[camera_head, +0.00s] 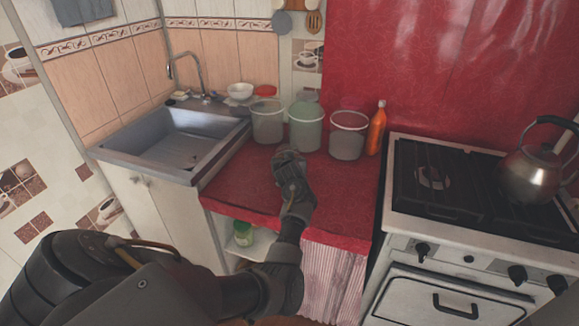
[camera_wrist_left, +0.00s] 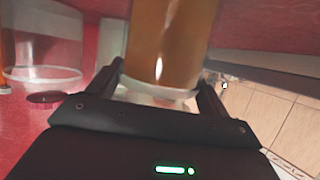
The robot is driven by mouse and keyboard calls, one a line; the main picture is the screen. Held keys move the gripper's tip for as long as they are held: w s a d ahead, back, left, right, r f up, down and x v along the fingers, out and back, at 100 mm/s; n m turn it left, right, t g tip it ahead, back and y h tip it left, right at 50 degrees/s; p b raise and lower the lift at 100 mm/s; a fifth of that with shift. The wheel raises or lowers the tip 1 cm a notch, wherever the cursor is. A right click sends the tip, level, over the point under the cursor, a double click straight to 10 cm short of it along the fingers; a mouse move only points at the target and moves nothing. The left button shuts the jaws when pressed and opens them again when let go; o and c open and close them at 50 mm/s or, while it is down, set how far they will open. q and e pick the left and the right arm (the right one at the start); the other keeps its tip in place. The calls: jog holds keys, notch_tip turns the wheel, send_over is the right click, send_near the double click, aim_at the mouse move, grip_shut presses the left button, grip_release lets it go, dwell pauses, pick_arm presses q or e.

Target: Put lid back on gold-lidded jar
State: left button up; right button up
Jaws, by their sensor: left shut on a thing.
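My left gripper (camera_head: 289,160) is over the red counter, in front of the row of jars. In the left wrist view its fingers (camera_wrist_left: 160,92) are shut on an amber-brown, glossy thing (camera_wrist_left: 172,35) with a pale rim at its lower end. Its top runs out of the frame, and I cannot tell whether it is the gold lid or part of a jar. In the head view the gripper hides it. A clear jar (camera_head: 267,122), a greenish jar (camera_head: 305,133) and a white-rimmed jar (camera_head: 347,141) stand at the back. No gold lid can be made out on them. My right gripper is not in view.
An orange bottle (camera_head: 376,130) stands right of the jars, beside the stove (camera_head: 450,180) with a kettle (camera_head: 532,172). The sink (camera_head: 175,140) is on the left, with a white bowl (camera_head: 240,91) behind. The counter's front part (camera_head: 345,205) is clear.

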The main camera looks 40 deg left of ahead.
pick_arm(q)
jog(key=shift+a+r, duration=0.1)
jog(key=shift+r, duration=0.2)
jog(key=shift+c, duration=0.5)
notch_tip(320, 180, up, 10)
jog(key=shift+f, duration=0.2)
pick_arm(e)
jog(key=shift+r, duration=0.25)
